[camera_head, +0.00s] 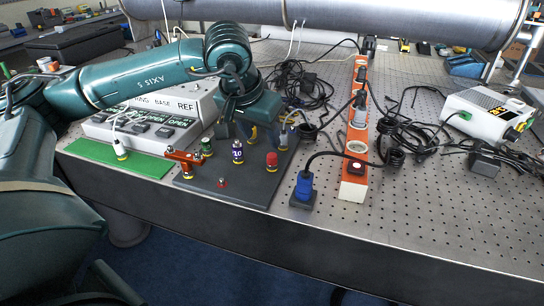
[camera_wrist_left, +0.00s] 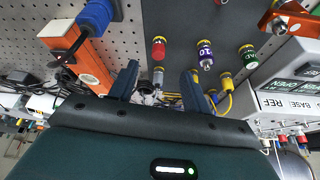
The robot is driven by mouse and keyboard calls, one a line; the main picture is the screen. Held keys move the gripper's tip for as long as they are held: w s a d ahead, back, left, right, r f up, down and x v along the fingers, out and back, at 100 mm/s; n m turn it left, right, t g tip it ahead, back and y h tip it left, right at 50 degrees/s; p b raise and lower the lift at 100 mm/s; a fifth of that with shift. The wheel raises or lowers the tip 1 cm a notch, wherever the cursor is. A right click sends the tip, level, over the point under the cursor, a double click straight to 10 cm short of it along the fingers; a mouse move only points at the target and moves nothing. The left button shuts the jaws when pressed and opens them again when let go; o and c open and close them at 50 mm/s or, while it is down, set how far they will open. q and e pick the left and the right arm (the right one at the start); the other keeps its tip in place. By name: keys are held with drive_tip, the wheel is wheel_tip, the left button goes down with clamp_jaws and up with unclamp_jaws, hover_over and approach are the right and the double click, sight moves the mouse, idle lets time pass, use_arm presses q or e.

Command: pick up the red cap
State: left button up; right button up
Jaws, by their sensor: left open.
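The red cap (camera_head: 272,161) stands upright on the dark grey plate (camera_head: 225,192), near its right side. It also shows in the left wrist view (camera_wrist_left: 158,49), just beyond and between my fingertips. My left gripper (camera_head: 262,136) hangs behind the cap, close to it but apart. In the left wrist view my left gripper (camera_wrist_left: 159,78) has its two fingers spread, with nothing seen held between them. My right gripper is in neither view.
A purple-labelled fitting (camera_head: 237,152), a green-banded fitting (camera_head: 206,147) and a red-orange T-shaped part (camera_head: 184,161) stand left of the cap. A blue plug (camera_head: 303,186) and orange power strip (camera_head: 357,130) lie to the right. Cables clutter the area behind.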

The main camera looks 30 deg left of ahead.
sight(270, 157)
use_arm(q)
drive_tip(key=p+x, duration=0.1)
drive_tip(key=x, duration=0.8)
drive_tip(key=shift+w+f, duration=0.25)
drive_tip(key=shift+f, duration=0.05)
drive_tip(key=c, duration=1)
